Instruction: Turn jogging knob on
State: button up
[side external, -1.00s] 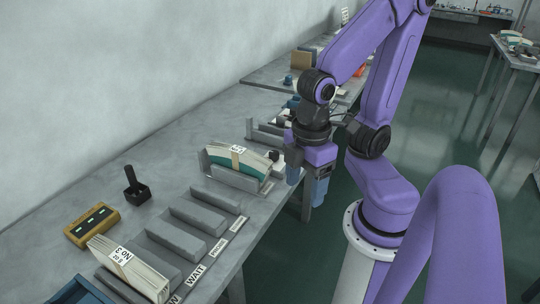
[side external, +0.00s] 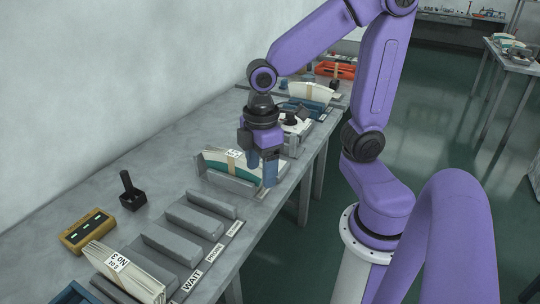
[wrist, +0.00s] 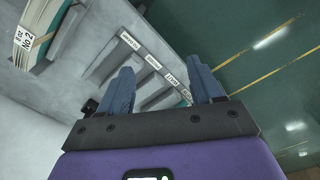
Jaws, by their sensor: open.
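My gripper (side external: 262,166) is open and empty, with its blue fingers pointing down in front of the end of a fanned paper stack (side external: 219,158) in a rack. The wrist view shows both fingers spread apart (wrist: 163,86) with nothing between them. I cannot identify the jogging knob for certain. A small dark knob-like part (side external: 290,119) shows just right of my wrist, on grey equipment behind it. My wrist hides part of that equipment.
A grey slotted rack (side external: 190,229) with labels runs along the bench edge, with a paper stack (side external: 122,277) at its near end. A yellow box (side external: 89,231) and a black upright-handled item (side external: 132,192) stand behind it. The bench (side external: 125,162) is clear toward the wall.

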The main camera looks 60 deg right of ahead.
jog(key=w+d+m, duration=0.2)
jog(key=w+d, duration=1.1)
jog(key=d+f, duration=0.3)
jog(key=d, duration=1.5)
jog(key=shift+m, duration=0.3)
jog(key=f, duration=1.7)
jog(key=shift+w+a+f, duration=0.1)
jog(key=shift+w+a, duration=0.1)
jog(key=shift+w, duration=0.15)
jog(key=c, duration=1.1)
